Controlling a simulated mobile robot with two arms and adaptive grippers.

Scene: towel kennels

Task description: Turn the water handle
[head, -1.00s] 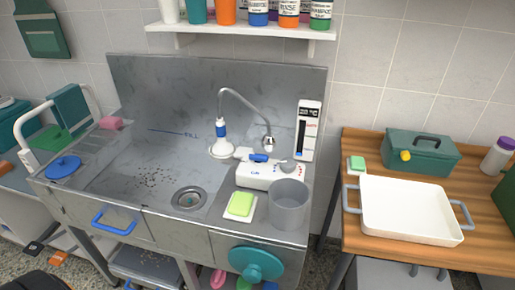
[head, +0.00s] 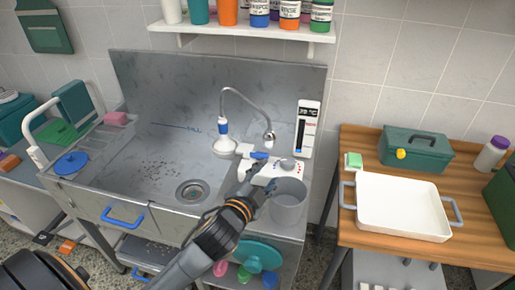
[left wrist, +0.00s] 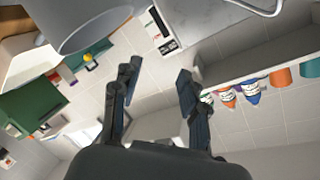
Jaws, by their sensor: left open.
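The blue water handle (head: 259,155) sits on the white control box (head: 284,168) at the right end of the metal tub (head: 130,165). The curved faucet (head: 250,98) rises behind it. My left gripper (head: 257,178) is open, in front of the handle and over the near side of the box. The head view does not show clearly whether it touches anything. Its two dark fingers stand apart in the left wrist view (left wrist: 158,80), with nothing seen between them. The handle cannot be made out in that view. My right gripper is not in view.
A grey cup (head: 288,202) stands close to the right of my gripper. A thermometer panel (head: 307,128) is on the back wall. A shelf with bottles (head: 250,38) hangs above. A wooden table (head: 400,250) at right holds a white tray (head: 370,232) and a green toolbox (head: 416,149).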

